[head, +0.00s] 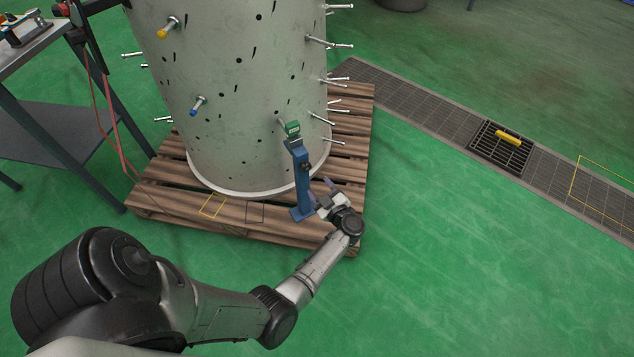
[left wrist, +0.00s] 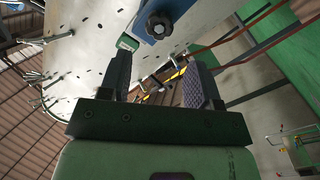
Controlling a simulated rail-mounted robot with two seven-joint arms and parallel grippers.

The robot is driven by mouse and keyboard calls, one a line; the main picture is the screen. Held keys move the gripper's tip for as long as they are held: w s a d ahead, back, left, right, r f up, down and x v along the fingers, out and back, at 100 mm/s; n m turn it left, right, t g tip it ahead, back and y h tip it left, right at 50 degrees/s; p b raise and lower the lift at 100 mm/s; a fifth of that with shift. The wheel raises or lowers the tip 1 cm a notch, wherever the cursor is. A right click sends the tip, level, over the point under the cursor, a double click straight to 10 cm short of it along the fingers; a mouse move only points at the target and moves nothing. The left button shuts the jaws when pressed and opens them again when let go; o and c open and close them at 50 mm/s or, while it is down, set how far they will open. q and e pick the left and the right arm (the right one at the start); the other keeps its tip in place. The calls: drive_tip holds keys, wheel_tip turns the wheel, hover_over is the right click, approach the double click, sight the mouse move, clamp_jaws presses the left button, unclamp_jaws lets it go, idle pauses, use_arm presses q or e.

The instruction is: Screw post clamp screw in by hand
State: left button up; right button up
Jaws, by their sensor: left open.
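A blue post (head: 301,180) stands upright at the front edge of the wooden pallet, with a small green device (head: 293,129) at its top. The clamp screw shows as a dark knob (head: 306,167) on the post's right side. In the left wrist view the black lobed knob (left wrist: 159,25) sits on the blue post (left wrist: 178,12), beyond the fingertips. My left gripper (head: 320,192) is just right of the post and below the knob. Its jaws (left wrist: 160,72) are open, with nothing held between them. My right gripper is not in view.
A large grey drum (head: 235,90) with protruding bolts stands on the wooden pallet (head: 170,195) behind the post. A metal table (head: 40,45) is at the upper left, with red cables beside it. A floor grate (head: 500,150) carries a yellow object (head: 508,137). Green floor right of the pallet is clear.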

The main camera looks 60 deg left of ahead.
sight(307, 169)
use_arm(q)
drive_tip(key=a+b, duration=0.1)
drive_tip(key=a, duration=0.3)
drive_tip(key=shift+w+a+b, duration=0.1)
drive_tip(key=shift+a+b, duration=0.3)
drive_tip(key=shift+w+a+f+b, duration=0.1)
drive_tip(key=shift+a+b, duration=0.6)
drive_tip(key=shift+a, duration=0.7)
drive_tip(key=shift+a+p, duration=0.1)
drive_tip(key=shift+p, duration=0.3)
